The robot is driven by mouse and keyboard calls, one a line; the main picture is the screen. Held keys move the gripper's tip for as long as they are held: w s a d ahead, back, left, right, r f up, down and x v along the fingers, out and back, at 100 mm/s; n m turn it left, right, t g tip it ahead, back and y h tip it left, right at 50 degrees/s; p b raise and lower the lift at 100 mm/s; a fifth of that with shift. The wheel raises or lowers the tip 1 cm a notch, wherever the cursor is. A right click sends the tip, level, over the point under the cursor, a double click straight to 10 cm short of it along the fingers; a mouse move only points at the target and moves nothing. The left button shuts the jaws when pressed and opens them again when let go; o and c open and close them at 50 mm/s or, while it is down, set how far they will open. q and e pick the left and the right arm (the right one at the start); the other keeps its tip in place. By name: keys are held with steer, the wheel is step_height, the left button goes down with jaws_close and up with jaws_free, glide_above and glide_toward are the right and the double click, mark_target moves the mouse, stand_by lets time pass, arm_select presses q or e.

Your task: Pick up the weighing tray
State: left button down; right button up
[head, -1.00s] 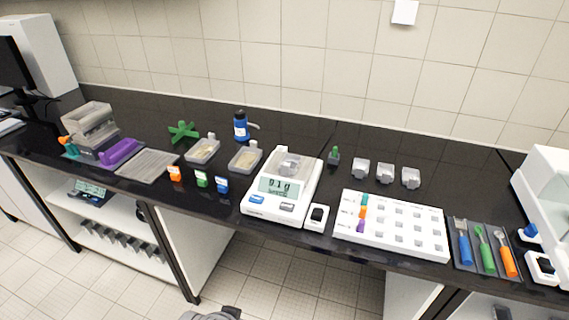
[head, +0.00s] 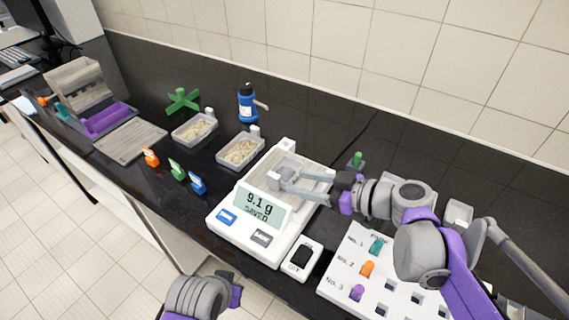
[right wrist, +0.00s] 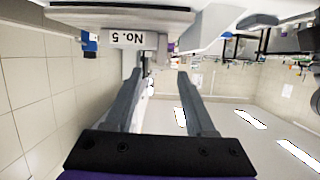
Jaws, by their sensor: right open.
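The weighing tray (head: 285,164), small and grey, sits on the pan of the white scale (head: 240,236), whose display reads 9.1 g SAVED. My right gripper (head: 280,181) reaches in from the right, over the pan, with its fingertips at the tray. In the right wrist view the two fingers (right wrist: 160,73) are apart, with a label reading No. 5 (right wrist: 127,39) upside down just beyond their tips. I cannot tell whether the fingers touch the tray, which they partly hide. My left gripper is out of view; only part of my left arm shows at the bottom.
Two sand-filled trays (head: 216,155) stand left of the scale, with orange, green and blue tagged blocks (head: 178,171) in front. A small white device (head: 302,259) and a white numbered rack (head: 341,282) are close on the right. A blue bottle (head: 248,104) stands behind.

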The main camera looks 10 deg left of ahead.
mark_target(269, 175)
steer(key=shift+w+a+r, duration=0.15)
steer(key=shift+w+a, duration=0.1)
steer(key=shift+w, duration=0.05)
steer(key=shift+n, duration=0.3)
steer(key=x, duration=0.4)
steer(key=shift+s+a, duration=0.1)
steer(key=shift+a, duration=0.35)
steer(key=shift+x, duration=3)
steer(key=shift+s, duration=0.1)
jaws_close()
